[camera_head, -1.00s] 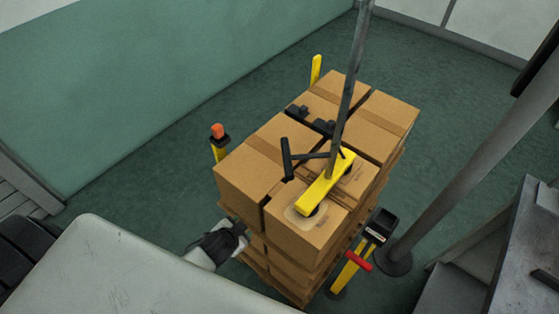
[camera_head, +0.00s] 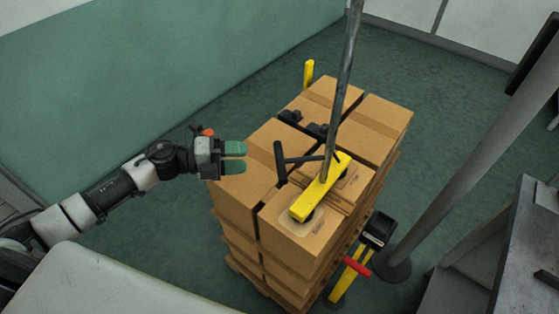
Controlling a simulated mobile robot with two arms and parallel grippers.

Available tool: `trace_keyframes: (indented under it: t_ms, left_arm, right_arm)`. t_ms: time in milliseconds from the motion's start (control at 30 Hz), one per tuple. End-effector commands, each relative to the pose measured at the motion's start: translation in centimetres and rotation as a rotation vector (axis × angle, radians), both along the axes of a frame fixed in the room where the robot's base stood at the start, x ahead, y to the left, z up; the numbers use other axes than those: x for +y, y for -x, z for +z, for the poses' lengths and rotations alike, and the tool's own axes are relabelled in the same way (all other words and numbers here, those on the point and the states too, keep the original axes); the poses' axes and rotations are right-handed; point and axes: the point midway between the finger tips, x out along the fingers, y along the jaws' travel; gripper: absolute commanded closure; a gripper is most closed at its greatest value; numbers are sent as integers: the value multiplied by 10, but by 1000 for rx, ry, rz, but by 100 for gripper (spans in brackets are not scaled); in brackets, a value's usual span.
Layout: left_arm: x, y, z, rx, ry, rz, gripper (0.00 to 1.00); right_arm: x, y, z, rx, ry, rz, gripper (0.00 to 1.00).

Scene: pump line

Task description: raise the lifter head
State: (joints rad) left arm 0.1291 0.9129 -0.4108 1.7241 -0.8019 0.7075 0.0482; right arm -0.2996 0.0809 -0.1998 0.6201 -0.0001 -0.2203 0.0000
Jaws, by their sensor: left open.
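The lifter head is a yellow bar (camera_head: 321,187) with dark suction pads, resting on the top boxes of the stack. A grey tube (camera_head: 342,90) rises from it. A black T-shaped handle (camera_head: 281,162) sticks out from its left side. My left gripper (camera_head: 243,157) is open and empty, over the left edge of the box stack, a short way left of the black handle and apart from it. Its two green-tipped fingers point right. My right gripper is not in view.
Cardboard boxes (camera_head: 376,122) stand stacked on the green floor. A yellow post with a black box (camera_head: 379,229) and red handle (camera_head: 357,267) stands at the front right, beside a grey column (camera_head: 465,160). A yellow post (camera_head: 309,72) stands behind. A pale surface (camera_head: 110,280) fills the lower left.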

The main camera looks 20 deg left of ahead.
Motion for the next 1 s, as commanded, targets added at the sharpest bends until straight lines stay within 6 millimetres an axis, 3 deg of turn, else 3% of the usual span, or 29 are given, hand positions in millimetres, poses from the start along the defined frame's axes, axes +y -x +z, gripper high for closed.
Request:
trace_keyframes:
  t_ms: [167, 700, 1000]
  left_arm:
    - [3, 3, -2, -1, -52, -66, 51]
    - [-78, -33, -17, 0, -46, -64, 51]
    - [-91, -39, -22, -1, -50, -63, 51]
  right_arm:
    - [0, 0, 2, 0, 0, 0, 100]
    - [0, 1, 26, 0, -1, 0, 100]
    - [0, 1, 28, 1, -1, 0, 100]
